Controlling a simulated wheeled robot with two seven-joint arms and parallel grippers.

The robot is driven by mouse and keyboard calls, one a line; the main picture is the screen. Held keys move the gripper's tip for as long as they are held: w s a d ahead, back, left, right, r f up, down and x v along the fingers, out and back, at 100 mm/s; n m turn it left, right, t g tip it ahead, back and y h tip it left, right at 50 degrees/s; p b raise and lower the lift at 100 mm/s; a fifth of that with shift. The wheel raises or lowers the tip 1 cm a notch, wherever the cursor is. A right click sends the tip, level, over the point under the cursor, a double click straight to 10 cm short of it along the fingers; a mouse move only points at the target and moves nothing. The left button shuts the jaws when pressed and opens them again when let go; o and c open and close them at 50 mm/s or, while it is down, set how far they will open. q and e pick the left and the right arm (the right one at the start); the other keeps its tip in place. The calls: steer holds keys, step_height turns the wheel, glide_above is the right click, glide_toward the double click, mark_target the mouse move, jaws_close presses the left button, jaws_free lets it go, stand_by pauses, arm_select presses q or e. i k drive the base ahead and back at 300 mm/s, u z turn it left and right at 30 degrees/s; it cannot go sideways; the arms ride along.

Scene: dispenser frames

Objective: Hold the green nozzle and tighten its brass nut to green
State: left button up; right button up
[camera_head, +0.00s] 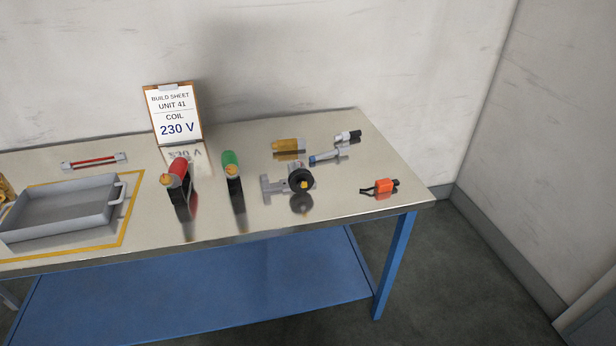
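The green nozzle (230,158) stands on a dark stand (236,190) near the middle of the steel table, tilted, with its end toward me. Its brass nut (232,171) shows at that near end. I cannot tell how tight the nut is or see a green mark on it. A red nozzle (180,168) of like shape, with its own brass end (166,181), stands to its left on another dark stand. Neither of my grippers shows in the head view.
A grey tray (118,192) sits inside a yellow outline at left. A build sheet reading "COIL 230 V" (174,115) stands behind. Right of the green nozzle are a grey valve with a black wheel (301,178), a brass cylinder (286,146) and an orange part (384,186) near the table's right edge.

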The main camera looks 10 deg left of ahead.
mark_target(231, 171)
steer(key=z, duration=0.1)
steer(key=i, duration=1)
steer(key=u, duration=0.55)
